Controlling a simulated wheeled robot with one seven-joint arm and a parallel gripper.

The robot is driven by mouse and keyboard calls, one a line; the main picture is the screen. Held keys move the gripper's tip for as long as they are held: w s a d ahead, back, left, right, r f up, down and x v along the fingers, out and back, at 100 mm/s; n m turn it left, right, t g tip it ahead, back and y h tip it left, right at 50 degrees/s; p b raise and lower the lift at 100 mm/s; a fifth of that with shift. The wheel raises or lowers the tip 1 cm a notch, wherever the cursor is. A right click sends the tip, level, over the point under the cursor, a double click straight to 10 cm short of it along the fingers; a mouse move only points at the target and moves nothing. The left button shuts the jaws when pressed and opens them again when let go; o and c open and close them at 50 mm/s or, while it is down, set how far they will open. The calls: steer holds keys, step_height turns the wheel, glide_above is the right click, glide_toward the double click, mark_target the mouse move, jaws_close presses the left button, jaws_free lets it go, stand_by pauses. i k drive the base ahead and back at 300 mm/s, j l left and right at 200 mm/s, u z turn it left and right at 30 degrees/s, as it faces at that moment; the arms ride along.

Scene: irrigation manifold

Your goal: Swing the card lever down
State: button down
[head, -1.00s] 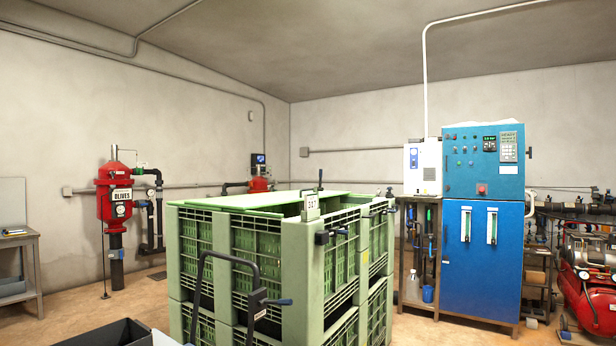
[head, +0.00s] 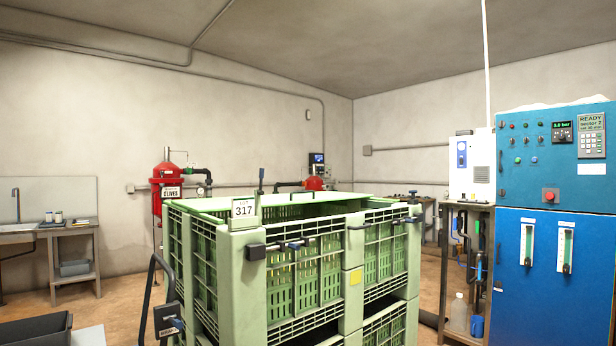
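A thin dark upright lever (head: 261,181) rises just right of the card. A second similar horizontal handle (head: 386,222) is farther right on the same edge. I cannot tell from this view which of these is the card lever. My gripper is not in view.
A blue control cabinet (head: 532,278) stands at the right, beside a rack with a bottle and hoses. A black bent handle (head: 149,294) and a dark tub (head: 38,332) are in front at the left. A sink bench (head: 62,228) stands at the left wall. Some floor is open between bench and bin.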

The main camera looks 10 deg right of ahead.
mark_target(260, 191)
steer(key=i+l, duration=0.1)
steer(key=l, duration=0.55)
steer(key=i+l, duration=0.1)
steer(key=l, duration=0.55)
